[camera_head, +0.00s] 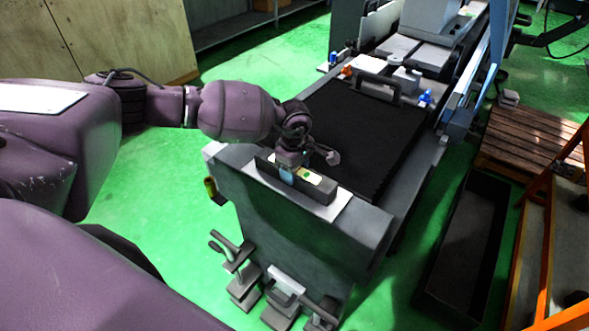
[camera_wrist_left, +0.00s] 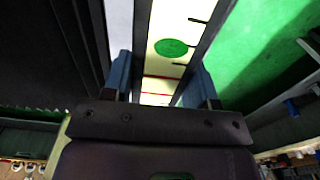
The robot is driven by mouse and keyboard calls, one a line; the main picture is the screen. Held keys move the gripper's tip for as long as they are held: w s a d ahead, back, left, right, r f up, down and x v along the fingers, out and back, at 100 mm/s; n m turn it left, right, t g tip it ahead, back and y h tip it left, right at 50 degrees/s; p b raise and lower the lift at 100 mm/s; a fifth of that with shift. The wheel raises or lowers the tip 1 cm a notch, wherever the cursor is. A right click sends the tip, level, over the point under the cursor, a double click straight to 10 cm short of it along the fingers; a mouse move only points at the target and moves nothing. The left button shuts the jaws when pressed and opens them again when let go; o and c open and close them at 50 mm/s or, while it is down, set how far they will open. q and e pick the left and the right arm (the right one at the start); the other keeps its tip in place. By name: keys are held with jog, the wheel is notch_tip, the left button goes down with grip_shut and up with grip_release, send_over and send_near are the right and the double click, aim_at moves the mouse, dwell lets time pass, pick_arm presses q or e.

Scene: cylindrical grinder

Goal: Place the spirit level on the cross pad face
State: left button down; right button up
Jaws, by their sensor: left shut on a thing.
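The spirit level (camera_head: 318,193) is a long dark grey bar with a cream top strip and a green spot. My left gripper (camera_head: 288,174) is shut across it near its middle, coming down from above. In the left wrist view the level (camera_wrist_left: 172,22) runs between the blue fingers of my left gripper (camera_wrist_left: 162,78). A pale plate that looks like the cross pad (camera_head: 343,203) lies under the level at the near end of the machine. I cannot tell whether the level touches it or hangs just above. The gripper hides part of the level. My right gripper is not in view.
A black ribbed cover (camera_head: 375,130) with a handle lies behind the level. Clamps and blocks (camera_head: 243,285) stand low at the machine's near side. A dark trough (camera_head: 468,235), a wooden pallet (camera_head: 530,138) and an orange frame (camera_head: 540,240) are at the right.

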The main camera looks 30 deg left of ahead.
pick_arm(q)
jog(key=shift+c, duration=2)
grip_release()
jog(key=shift+r, duration=0.1)
